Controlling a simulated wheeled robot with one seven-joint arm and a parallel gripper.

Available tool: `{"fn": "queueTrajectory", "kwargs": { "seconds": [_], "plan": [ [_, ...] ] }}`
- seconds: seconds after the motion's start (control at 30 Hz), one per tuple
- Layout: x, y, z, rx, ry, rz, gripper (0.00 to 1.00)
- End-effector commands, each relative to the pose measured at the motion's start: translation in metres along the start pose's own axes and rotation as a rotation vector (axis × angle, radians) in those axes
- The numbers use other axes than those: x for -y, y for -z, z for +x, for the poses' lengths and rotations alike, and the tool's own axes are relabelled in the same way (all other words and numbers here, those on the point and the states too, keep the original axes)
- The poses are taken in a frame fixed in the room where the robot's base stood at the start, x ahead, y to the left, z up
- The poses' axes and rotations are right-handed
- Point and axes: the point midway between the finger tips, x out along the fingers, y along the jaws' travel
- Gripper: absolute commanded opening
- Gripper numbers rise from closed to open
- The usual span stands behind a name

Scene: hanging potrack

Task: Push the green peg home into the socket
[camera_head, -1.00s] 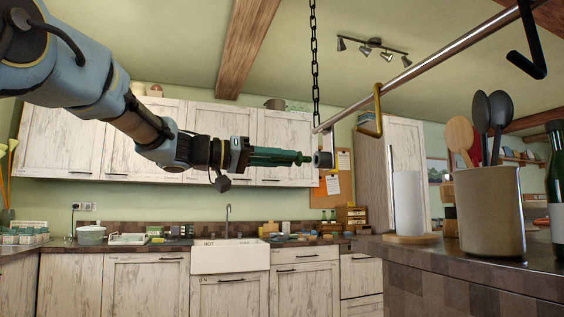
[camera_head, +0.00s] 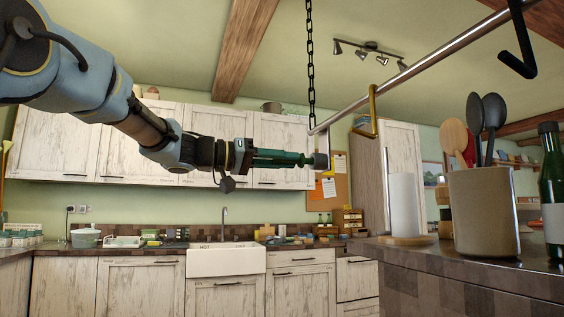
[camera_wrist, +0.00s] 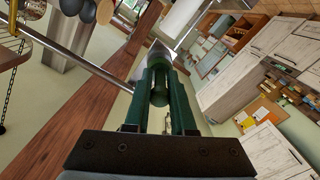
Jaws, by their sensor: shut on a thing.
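The green peg (camera_head: 306,159) sticks out past the dark green fingers of my gripper (camera_head: 292,159), which is shut on it. The peg points right, roughly level, and its front end meets the grey socket (camera_head: 321,160) below the end of the rack bar. How deep it sits inside cannot be told. In the wrist view the peg (camera_wrist: 159,88) lies between the two fingertips (camera_wrist: 162,80), in line with the grey socket (camera_wrist: 158,52) ahead, whose mouth is hidden behind the peg and fingers.
A metal rack bar (camera_head: 420,68) with a brass hook (camera_head: 374,112) and a black hook (camera_head: 518,55) hangs close by, with a chain (camera_head: 310,60) above its end. A counter at right holds a utensil crock (camera_head: 483,212) and a paper roll (camera_head: 403,205). Wall cabinets stand behind.

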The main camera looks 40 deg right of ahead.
Motion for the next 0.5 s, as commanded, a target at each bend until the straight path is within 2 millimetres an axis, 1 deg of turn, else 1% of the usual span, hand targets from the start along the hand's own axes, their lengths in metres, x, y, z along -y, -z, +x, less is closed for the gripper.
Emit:
{"fn": "queueTrajectory", "kwargs": {
  "seconds": [0.5],
  "plan": [
    [0.0,0.0,0.012,0.0,0.0,0.0,0.0]
  ]
}}
